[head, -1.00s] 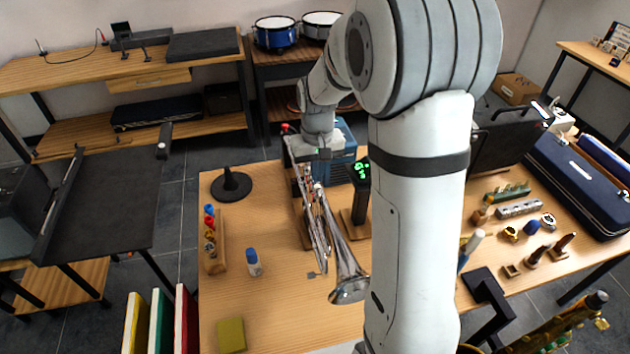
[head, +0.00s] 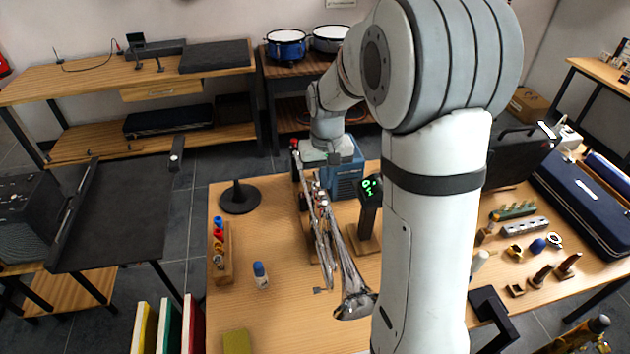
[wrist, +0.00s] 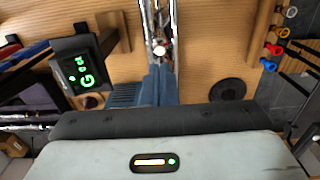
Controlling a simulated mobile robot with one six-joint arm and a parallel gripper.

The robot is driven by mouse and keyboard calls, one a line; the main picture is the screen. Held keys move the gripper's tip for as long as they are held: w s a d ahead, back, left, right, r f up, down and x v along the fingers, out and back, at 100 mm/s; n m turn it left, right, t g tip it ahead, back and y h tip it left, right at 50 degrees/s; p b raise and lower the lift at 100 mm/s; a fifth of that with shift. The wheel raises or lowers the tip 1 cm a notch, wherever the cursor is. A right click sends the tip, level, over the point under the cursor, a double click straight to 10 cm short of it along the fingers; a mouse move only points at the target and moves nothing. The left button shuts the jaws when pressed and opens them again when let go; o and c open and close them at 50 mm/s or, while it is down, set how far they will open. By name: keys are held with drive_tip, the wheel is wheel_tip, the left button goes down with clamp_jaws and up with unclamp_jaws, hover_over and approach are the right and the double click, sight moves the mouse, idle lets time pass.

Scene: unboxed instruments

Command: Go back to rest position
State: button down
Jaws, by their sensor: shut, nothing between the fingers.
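My gripper (wrist: 158,68) is shut and empty in the wrist view, its bluish fingers close together below a silver trumpet (wrist: 160,25). In the head view, my arm reaches over the wooden table, and the hand is above the far end of the trumpet (head: 352,290). The fingertips are hard to make out there. The trumpet lies slanted, bell toward the near side. I cannot tell whether the fingers touch it.
A blue box (head: 345,178) and a stand with a green display (head: 367,205) are close to the hand. A black cone stand (head: 239,198), a mouthpiece rack (head: 228,265) and a small bottle (head: 261,276) are on the left. Instrument parts and a blue case (head: 590,190) are right.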

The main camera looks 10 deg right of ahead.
drive_tip(key=s+r+t, duration=0.1)
drive_tip(key=s+r, duration=0.3)
drive_tip(key=s, duration=0.7)
drive_tip(key=s+r+t, duration=0.2)
drive_tip(key=s+r, duration=0.3)
drive_tip(key=s, duration=0.6)
drive_tip(key=shift+a, duration=0.2)
drive_tip(key=shift+w+r, duration=0.15)
drive_tip(key=shift+w, duration=0.05)
